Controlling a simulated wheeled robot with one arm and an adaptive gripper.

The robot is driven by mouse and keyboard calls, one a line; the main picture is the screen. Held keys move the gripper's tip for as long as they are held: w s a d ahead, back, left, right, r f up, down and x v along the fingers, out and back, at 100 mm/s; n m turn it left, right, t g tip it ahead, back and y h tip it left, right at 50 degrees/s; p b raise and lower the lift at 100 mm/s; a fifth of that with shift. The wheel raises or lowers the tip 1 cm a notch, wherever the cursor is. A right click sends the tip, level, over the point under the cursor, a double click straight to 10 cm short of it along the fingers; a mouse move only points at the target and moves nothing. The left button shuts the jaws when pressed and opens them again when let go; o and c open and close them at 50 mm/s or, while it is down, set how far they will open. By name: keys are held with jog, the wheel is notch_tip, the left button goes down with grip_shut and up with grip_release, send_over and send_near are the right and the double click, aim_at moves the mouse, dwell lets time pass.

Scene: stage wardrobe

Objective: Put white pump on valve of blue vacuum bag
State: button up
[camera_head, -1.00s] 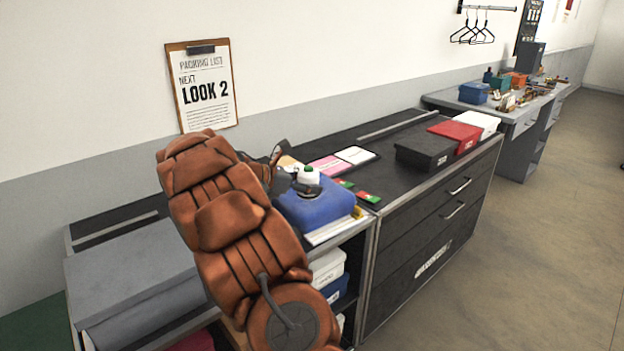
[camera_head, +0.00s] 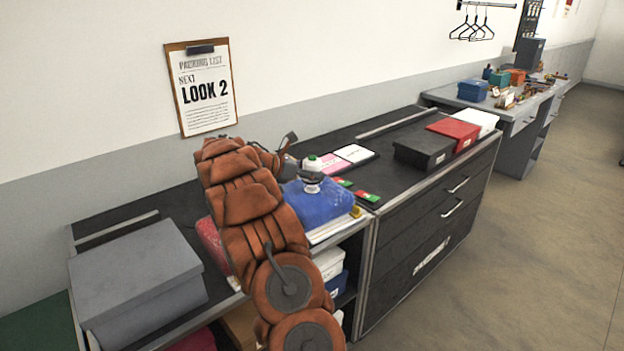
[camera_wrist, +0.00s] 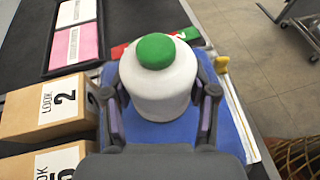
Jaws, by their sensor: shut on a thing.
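The white pump (camera_head: 312,163) has a green top and is upright above the blue vacuum bag (camera_head: 325,205). My gripper (camera_head: 311,176) is shut on the pump, with one finger on each side of it in the wrist view (camera_wrist: 160,100). The pump's white body (camera_wrist: 158,85) and green cap show clearly there. In the head view a pale grey ringed part shows between the pump and the bag's top. I cannot tell whether it is the valve or whether the pump touches it. The pump hides the valve in the wrist view.
Two brown boxes labelled LOOK (camera_wrist: 45,105) stand left of the bag. Pink and white cards (camera_wrist: 75,40) lie behind. A red item (camera_head: 211,240) lies left of my arm, near a grey box (camera_head: 135,270). A black box (camera_head: 423,150) stands to the right.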

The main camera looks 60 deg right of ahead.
jog(key=shift+f, duration=1.35)
jog(key=o, duration=1.4)
jog(key=shift+f, duration=0.1)
jog(key=shift+o, duration=0.2)
jog(key=b+v, duration=0.1)
jog(key=v, duration=1.1)
jog(key=shift+a, duration=0.1)
